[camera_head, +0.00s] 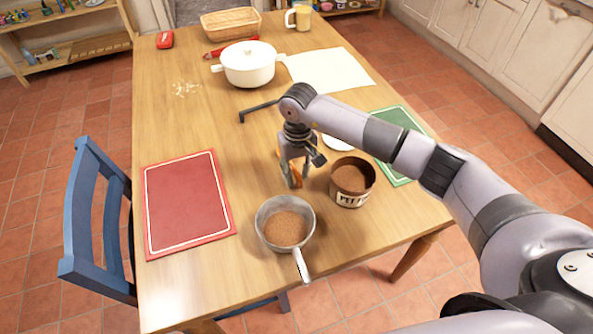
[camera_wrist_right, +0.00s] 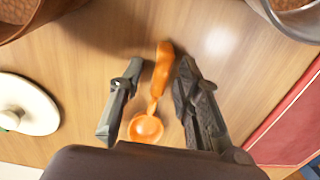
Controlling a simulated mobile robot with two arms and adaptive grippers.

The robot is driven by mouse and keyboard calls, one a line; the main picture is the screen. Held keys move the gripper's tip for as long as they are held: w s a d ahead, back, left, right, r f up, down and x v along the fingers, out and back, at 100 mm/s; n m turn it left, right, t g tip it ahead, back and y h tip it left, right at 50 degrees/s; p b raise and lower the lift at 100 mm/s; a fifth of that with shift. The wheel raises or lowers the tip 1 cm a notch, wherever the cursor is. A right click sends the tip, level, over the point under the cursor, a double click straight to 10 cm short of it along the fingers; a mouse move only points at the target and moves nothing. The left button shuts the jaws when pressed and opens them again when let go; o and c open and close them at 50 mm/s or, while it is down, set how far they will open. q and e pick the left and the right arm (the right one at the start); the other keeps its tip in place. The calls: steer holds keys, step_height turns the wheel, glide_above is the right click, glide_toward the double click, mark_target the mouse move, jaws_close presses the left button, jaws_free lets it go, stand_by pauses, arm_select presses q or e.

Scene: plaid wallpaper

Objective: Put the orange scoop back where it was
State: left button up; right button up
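The orange scoop (camera_wrist_right: 145,128) lies on the wooden table, its round bowl toward the wrist and its handle pointing away. My right gripper (camera_wrist_right: 160,68) is open, with one finger on each side of the scoop and gaps visible between. In the head view my right gripper (camera_head: 293,180) points down at the table and hides most of the scoop. A brown tub with lettering (camera_head: 350,196), filled with brown granules, stands just right of the gripper. A saucepan (camera_head: 262,232) holding similar brown granules stands in front. My left gripper is not in view.
A red board (camera_head: 187,203) lies at the left and a green board (camera_head: 402,122) at the right. A white lid (camera_wrist_right: 28,104) lies near the tub. A white pot (camera_head: 249,66), paper sheet (camera_head: 335,75), basket (camera_head: 231,22) and jug (camera_head: 299,16) are farther back. The table's left middle is mostly clear.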

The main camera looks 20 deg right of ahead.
steer(key=shift+r, duration=0.25)
step_height(320, 180, up, 12)
steer(key=b, duration=0.1)
steer(key=shift+d+f, duration=0.1)
stand_by(0.4)
